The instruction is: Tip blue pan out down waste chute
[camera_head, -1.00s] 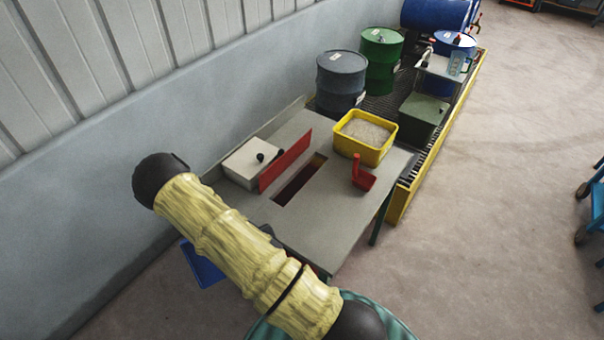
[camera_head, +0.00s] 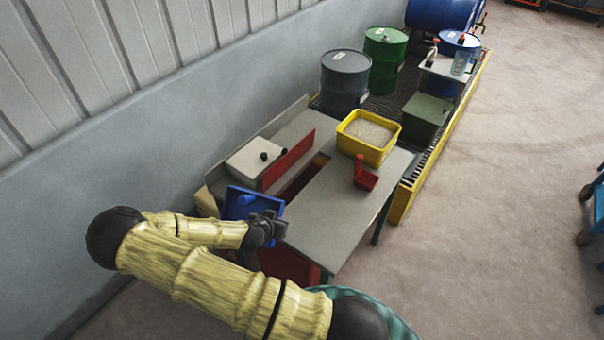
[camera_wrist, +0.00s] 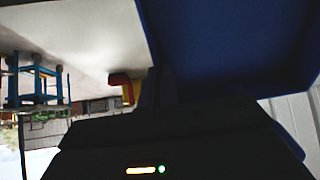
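The blue pan (camera_head: 238,204) is raised at the near left end of the grey table, tilted, with its inside partly showing. My gripper (camera_head: 268,229) is at its right side and appears shut on its edge; the fingertips are hidden. In the wrist view the blue pan (camera_wrist: 230,45) fills the upper right, right beyond my dark gripper. The waste chute (camera_head: 302,182) is a dark slot in the table top, with a raised red flap (camera_head: 292,158) along its left side. The pan is at the slot's near end. Whether anything lies in the pan cannot be told.
A white box (camera_head: 254,157) with black knobs stands behind the flap. A yellow tub (camera_head: 366,150) of granules and a red scoop (camera_head: 366,180) sit on the table's right part. Drums stand beyond on a yellow-edged grating. The table's near right part is clear.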

